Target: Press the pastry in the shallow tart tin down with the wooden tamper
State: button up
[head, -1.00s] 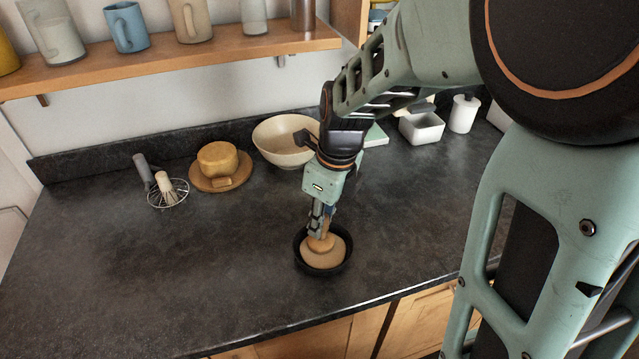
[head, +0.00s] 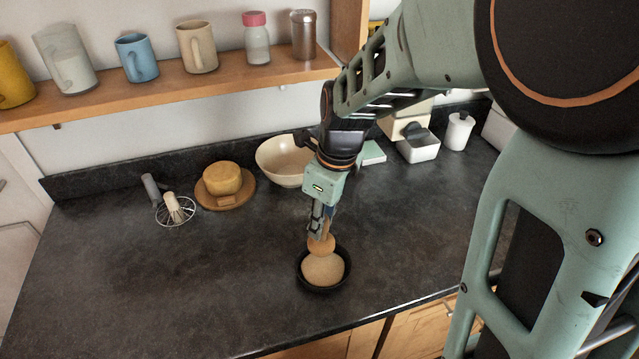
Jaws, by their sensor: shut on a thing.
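The shallow tart tin (head: 304,284) is dark and round and sits near the counter's front edge. Pale pastry (head: 323,270) fills it; from this view it looks rounded. My gripper (head: 321,231) points down above the far side of the tin and is shut on the wooden tamper (head: 321,245). The tamper's round head hangs at the far edge of the pastry in the picture; I cannot tell whether it touches. The gripper hides most of the tamper's handle.
A shelf (head: 190,88) with mugs hangs above. The counter left of the tin is clear.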

aim_at(325, 253)
jog(key=shift+r, duration=0.25)
jog(key=shift+s+d+r+p, duration=0.15)
jog(key=shift+s+p, duration=0.4)
jog(key=shift+p, duration=0.1)
jog(key=shift+s+d+r+p, duration=0.1)
jog(key=shift+s+d+p, duration=0.05)
jog(key=shift+s+p, duration=0.4)
jog(key=f+b, duration=0.1)
jog(key=f, duration=0.1)
jog(key=f+b, duration=0.4)
jog(key=shift+s+d+f, duration=0.1)
jog(key=shift+s+f, duration=0.2)
jog(key=shift+s, duration=0.05)
jog(key=shift+s+f, duration=0.1)
jog(key=shift+f, duration=0.45)
dwell(1.3)
notch_tip(325, 253, up, 7)
jog(key=p, duration=0.6)
